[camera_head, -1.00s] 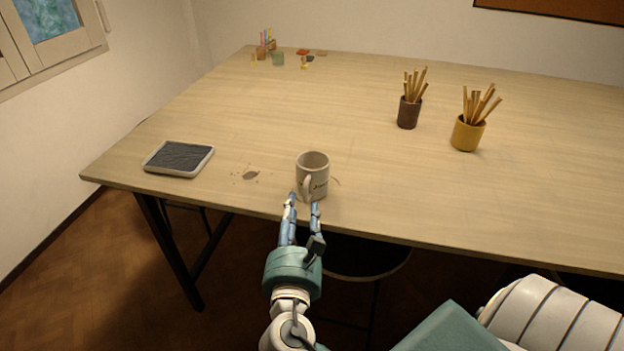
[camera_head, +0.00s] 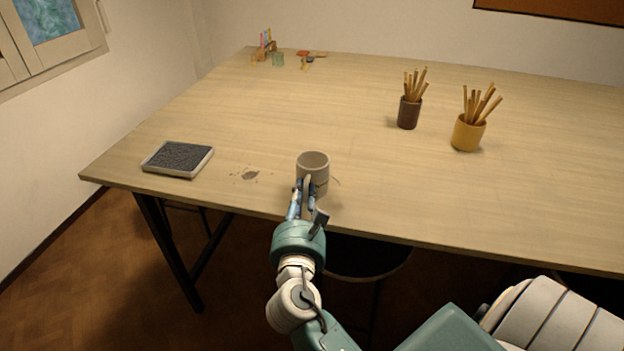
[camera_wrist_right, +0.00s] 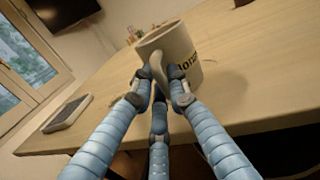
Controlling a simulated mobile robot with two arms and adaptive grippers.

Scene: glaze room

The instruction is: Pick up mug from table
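The light mug (camera_head: 314,163) stands upright on the table (camera_head: 250,110) near its front edge, with its handle towards me. In the right wrist view the mug (camera_wrist_right: 182,52) shows dark lettering on its side, partly hidden. My right gripper (camera_head: 305,186) is at the mug's handle. In the right wrist view its fingertips (camera_wrist_right: 160,90) lie on both sides of the handle and look closed against it. The mug still appears to rest on the table. My left gripper is not in view.
A dark-topped tray (camera_head: 178,158) lies left of the mug, beside a small stain (camera_head: 250,175). A brown cup (camera_head: 408,113) and a yellow cup (camera_head: 467,134) with sticks stand back right. Small items (camera_head: 277,60) sit at the far edge. A stool (camera_head: 365,262) is below.

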